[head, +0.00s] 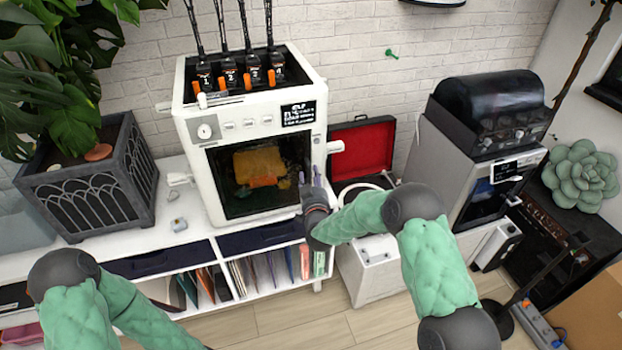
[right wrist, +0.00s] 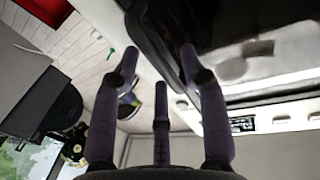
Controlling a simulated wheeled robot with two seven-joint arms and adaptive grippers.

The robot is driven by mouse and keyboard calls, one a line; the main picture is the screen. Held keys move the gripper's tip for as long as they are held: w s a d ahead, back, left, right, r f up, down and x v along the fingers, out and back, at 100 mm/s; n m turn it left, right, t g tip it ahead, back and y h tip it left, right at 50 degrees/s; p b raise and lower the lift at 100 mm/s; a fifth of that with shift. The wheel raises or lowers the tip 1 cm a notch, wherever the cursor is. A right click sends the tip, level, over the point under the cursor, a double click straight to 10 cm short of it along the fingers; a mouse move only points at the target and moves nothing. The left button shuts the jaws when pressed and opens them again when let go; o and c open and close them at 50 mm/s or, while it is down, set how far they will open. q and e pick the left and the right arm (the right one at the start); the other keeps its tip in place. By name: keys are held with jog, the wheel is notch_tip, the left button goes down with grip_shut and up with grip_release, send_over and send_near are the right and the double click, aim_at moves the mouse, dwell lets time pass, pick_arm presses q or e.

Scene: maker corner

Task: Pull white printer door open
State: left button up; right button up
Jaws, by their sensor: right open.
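The white printer (head: 254,112) stands on the white shelf unit in the head view. Its dark glass door (head: 235,180) fills the lower front and looks closed, with a yellow and orange shape visible behind the glass. My right gripper (head: 308,186) is at the door's right edge, its fingers pointing up.
A planter (head: 90,185) stands left of the printer. An open red-lined case (head: 362,152) and a white box (head: 372,270) are to the right. A second machine (head: 465,150) stands farther right. Several folders (head: 275,268) fill the shelf below. Some floor in front is clear.

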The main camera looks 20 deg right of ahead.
jog(key=shift+w, duration=0.15)
jog(key=shift+c, duration=0.3)
grip_shut()
